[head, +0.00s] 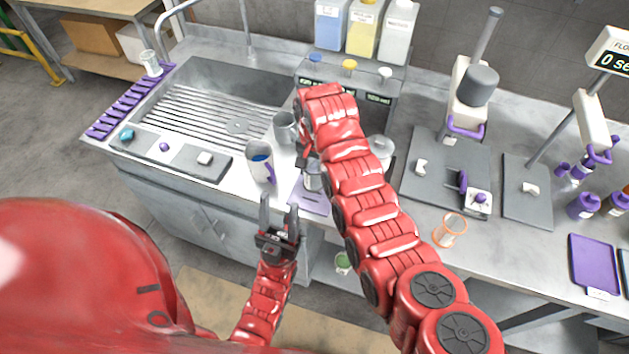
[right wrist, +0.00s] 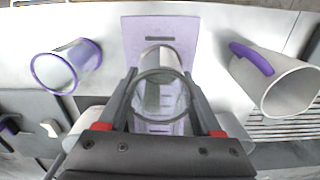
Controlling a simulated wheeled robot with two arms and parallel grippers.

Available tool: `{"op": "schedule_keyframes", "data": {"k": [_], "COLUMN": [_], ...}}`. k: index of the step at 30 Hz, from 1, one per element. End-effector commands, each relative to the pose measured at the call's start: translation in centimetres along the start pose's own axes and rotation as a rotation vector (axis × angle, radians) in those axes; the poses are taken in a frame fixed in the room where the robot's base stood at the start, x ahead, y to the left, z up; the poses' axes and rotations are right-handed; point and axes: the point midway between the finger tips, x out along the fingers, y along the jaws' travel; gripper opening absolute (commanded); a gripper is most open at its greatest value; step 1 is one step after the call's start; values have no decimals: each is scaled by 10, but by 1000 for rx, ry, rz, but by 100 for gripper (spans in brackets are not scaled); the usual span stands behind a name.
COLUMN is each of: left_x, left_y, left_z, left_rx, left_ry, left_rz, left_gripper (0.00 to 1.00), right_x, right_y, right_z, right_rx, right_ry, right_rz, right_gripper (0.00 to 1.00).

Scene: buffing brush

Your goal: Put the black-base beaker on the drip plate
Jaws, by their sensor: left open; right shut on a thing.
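A clear beaker (right wrist: 158,100) with a dark grey ring is between the fingers of my right gripper (right wrist: 160,76), which is shut on it. In the head view the beaker (head: 313,178) shows partly behind my right arm. It is over the purple slotted plate (head: 308,201), which looks like the drip plate. The plate (right wrist: 158,30) extends beyond the beaker in the right wrist view. I cannot tell whether the beaker touches the plate or see its base fully. My left gripper (head: 279,203) is open and empty in front of the counter edge, below the plate.
A grey jug with a purple handle (head: 260,165) stands left of the plate, with another grey vessel (head: 285,127) behind. A purple-rimmed beaker (right wrist: 66,68) is on the plate's other side. An orange-rimmed beaker (head: 450,230) is further right. The sink (head: 215,115) is left.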

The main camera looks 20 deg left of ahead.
Motion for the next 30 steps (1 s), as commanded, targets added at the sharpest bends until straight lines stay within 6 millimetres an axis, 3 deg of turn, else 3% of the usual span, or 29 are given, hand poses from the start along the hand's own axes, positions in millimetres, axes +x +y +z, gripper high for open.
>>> {"op": "schedule_keyframes", "data": {"k": [4, 9, 21, 22, 27, 30], "left_x": [18, 25, 19, 20, 21, 21], "left_y": [-1, -1, -1, -1, -1, -1], "left_z": [-3, -4, -3, -3, -4, -4], "left_rx": [0, 0, 0, 0, 0, 0], "left_ry": [0, 0, 0, 0, 0, 0], "left_rz": [0, 0, 0, 0, 0, 0], "left_gripper": [50, 50, 50, 50, 50, 50], "right_x": [12, 30, 40, 40, 39, 39], "right_y": [1, 1, 0, 0, 0, 0], "right_z": [1, 1, 0, 0, 0, 0], "right_rx": [0, 0, 0, 0, 0, 0], "right_ry": [-6, -4, 0, 0, -1, -1], "right_rz": [5, 3, 0, 0, 1, 1], "right_gripper": [8, 8, 8, 68, 96, 96]}}
